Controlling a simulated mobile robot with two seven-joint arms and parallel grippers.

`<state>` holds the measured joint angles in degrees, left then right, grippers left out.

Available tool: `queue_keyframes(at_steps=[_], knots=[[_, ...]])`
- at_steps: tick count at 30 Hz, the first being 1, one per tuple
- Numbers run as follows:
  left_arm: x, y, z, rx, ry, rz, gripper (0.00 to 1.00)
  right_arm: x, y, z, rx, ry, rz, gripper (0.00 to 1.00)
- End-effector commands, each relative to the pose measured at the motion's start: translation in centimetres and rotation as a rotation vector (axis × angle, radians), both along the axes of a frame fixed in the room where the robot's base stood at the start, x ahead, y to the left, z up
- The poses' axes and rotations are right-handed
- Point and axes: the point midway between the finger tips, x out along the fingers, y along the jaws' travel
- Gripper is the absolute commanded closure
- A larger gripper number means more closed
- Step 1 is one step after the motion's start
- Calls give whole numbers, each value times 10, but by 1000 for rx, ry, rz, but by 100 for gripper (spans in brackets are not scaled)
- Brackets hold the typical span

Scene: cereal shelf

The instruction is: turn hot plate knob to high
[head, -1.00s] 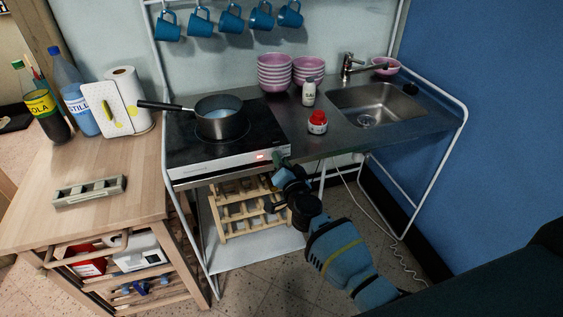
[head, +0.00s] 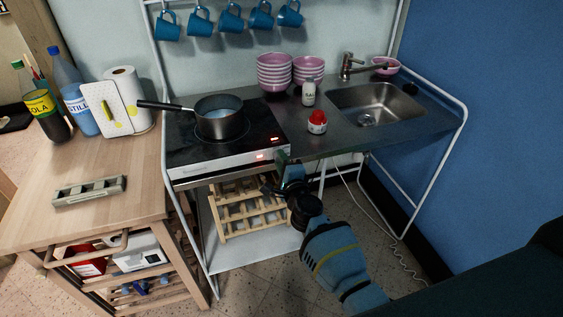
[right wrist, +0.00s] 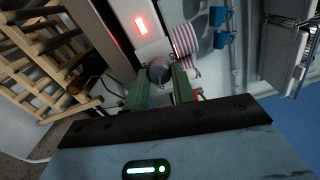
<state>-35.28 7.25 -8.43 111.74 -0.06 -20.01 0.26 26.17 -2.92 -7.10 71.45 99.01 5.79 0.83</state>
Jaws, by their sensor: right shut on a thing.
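The hot plate (head: 190,148) is a black-topped unit with a silver front panel, set into the left of the metal counter. A red display glows on its front panel, and another red light shows on its top near the right front corner. The knob (right wrist: 159,70) shows in the right wrist view as a dark round shape between the green fingers. My right gripper (head: 283,158) is at the right end of the front panel, and in the right wrist view (right wrist: 160,84) it is shut on the knob. The knob is hidden in the head view. My left gripper is not in view.
A dark pot (head: 219,117) with a long handle sits on the hot plate. A red-lidded jar (head: 317,122), a white shaker (head: 309,93) and stacked pink bowls (head: 274,72) stand to its right. A wooden rack (head: 245,207) is below. Open floor lies in front.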

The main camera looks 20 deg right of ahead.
Motion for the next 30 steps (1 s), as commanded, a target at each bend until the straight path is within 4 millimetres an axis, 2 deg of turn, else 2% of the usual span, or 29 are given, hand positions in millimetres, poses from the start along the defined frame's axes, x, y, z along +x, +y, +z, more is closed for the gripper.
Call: queue_keyframes(at_steps=[30], knots=[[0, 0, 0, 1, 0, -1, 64, 0, 1, -2, 938, 35, 1, 97]])
